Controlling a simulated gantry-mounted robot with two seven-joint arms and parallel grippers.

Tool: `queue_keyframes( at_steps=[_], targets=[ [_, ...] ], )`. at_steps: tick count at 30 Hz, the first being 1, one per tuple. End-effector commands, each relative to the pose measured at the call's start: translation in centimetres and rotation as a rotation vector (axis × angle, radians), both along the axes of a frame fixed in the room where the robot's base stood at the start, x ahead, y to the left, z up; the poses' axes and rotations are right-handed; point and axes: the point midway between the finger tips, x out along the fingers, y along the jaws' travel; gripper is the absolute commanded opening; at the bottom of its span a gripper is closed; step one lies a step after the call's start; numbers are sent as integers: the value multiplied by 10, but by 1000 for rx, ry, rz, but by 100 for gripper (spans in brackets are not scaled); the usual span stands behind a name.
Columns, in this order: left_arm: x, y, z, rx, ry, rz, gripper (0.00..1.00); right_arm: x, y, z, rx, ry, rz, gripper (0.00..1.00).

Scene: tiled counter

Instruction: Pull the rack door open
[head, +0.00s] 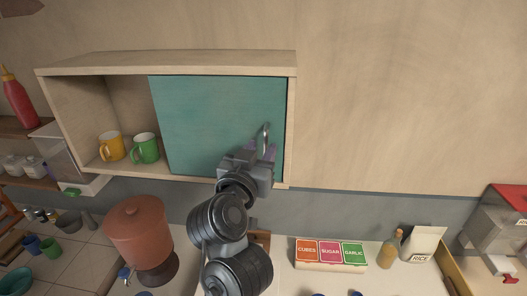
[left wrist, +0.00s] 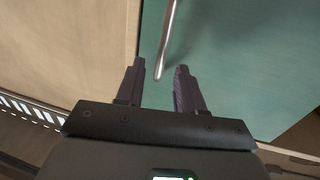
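The wooden wall rack (head: 180,62) has a flat teal door (head: 205,115) covering its right part; the door also fills the right of the left wrist view (left wrist: 235,70). A curved metal handle (head: 265,132) is on the door near its right edge. My left gripper (head: 261,152) is at the handle's lower end, in front of the door. In the left wrist view its two purple fingers (left wrist: 160,68) are apart, and the lower end of the handle (left wrist: 168,40) shows between their tips. I cannot tell whether they touch it. My right gripper is not in view.
A yellow mug (head: 112,148) and a green mug (head: 146,148) stand in the rack's open left part. Below are a reddish-brown pot (head: 138,232), a box of labelled packets (head: 330,268), a bottle (head: 389,250) and a rice bag (head: 424,245). The wall right of the rack is bare.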

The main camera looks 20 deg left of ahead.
Motion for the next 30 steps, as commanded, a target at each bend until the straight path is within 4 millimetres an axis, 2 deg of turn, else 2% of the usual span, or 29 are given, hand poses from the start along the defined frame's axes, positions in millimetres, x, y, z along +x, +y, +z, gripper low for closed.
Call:
queue_keyframes(
  at_steps=[3,8,19,27,30],
  targets=[
    [13,1,0,0,1,2,37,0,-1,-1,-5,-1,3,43],
    [23,2,0,0,0,1,37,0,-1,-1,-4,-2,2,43],
    [26,2,0,0,-1,0,37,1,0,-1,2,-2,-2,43],
    [26,2,0,0,0,0,0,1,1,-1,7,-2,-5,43],
    [26,2,0,0,0,0,0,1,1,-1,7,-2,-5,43]
  ],
)
